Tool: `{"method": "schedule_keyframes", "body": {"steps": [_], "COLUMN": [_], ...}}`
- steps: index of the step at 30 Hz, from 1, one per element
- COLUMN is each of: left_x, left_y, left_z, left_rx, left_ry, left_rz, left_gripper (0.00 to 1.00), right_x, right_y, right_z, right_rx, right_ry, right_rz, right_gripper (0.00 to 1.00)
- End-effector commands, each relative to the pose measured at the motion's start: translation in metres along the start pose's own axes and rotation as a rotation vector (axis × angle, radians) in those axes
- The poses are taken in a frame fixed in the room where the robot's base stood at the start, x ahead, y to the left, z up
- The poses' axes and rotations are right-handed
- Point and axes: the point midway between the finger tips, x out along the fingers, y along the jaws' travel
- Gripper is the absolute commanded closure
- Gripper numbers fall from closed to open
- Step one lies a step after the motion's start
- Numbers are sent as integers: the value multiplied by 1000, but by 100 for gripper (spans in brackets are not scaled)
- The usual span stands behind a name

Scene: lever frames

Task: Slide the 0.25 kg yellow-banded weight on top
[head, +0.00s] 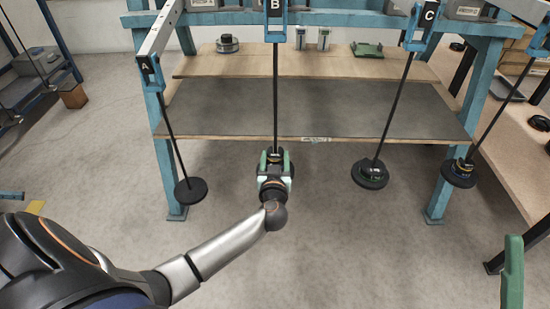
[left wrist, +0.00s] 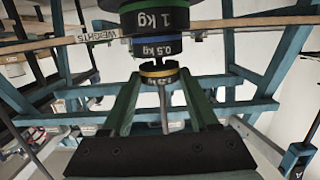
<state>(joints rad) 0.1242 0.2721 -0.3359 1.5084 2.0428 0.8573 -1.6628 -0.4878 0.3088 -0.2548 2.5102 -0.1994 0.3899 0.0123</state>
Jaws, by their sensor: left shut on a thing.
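The yellow-banded weight (left wrist: 158,72) is between the green fingers of my left gripper (left wrist: 160,82). The green-banded 1 kg weight (left wrist: 155,18) is beyond that. In the head view my left gripper (head: 275,170) is shut around the stack at the bottom of rod B (head: 275,100) and hides most of it.
Rod A (head: 168,125) carries a dark plate (head: 190,190). The shelf (head: 310,108) is just behind rod B. The floor in front is clear.

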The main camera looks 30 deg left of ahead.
Motion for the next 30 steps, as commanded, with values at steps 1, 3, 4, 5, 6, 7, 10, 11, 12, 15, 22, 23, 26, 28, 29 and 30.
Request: {"method": "schedule_keyframes", "body": {"steps": [1, 3, 4, 5, 6, 7, 10, 11, 12, 15, 22, 23, 26, 28, 29, 30], "left_x": [1, 3, 3, 4, 5, 5, 7, 8, 9, 10, 11, 11, 11, 11, 11, 11], "left_y": [0, 0, 0, 0, 0, 0, 0, 0, 0, 0, 0, 0, 0, 0, 0, 0], "left_z": [-3, -3, -3, -3, -3, -3, -3, -3, -3, -3, -3, -3, -3, -3, -2, -2], "left_rx": [-1, -2, -1, -1, -1, -1, -1, 0, 0, 0, -1, -1, -1, -1, -1, -1], "left_ry": [3, 3, 3, 3, 3, 3, 2, 2, 2, 2, 2, 2, 2, 2, 2, 2], "left_rz": [0, 1, 1, 0, 0, 0, 0, 0, 0, 0, 0, 0, 0, 0, 0, 0], "left_gripper": [94, 94, 94, 94, 94, 94, 94, 94, 94, 94, 94, 94, 94, 94, 94, 94], "right_x": [1, 2, 2, 2, 2, 3, 4, 4, 4, 5, 5, 5, 5, 5, 5, 5], "right_y": [0, 1, 1, 1, 1, 1, 2, 2, 2, 2, 2, 2, 2, 2, 2, 2], "right_z": [-1, -2, -2, -2, -2, -3, -3, -4, -4, -5, -4, -4, -4, -4, -4, -4], "right_rx": [0, 0, 0, 0, 0, 0, 0, 0, 0, 0, 0, 0, 0, 0, 0, 0], "right_ry": [0, 0, 0, 0, 0, 0, 0, 0, 0, 0, 0, 0, 0, 0, 0, 0], "right_rz": [0, 0, 0, 0, 0, 0, 0, 0, 0, 0, 0, 0, 0, 0, 0, 0], "right_gripper": [55, 55, 55, 55, 55, 55, 55, 55, 55, 55, 55, 55, 55, 55, 55, 55]}}
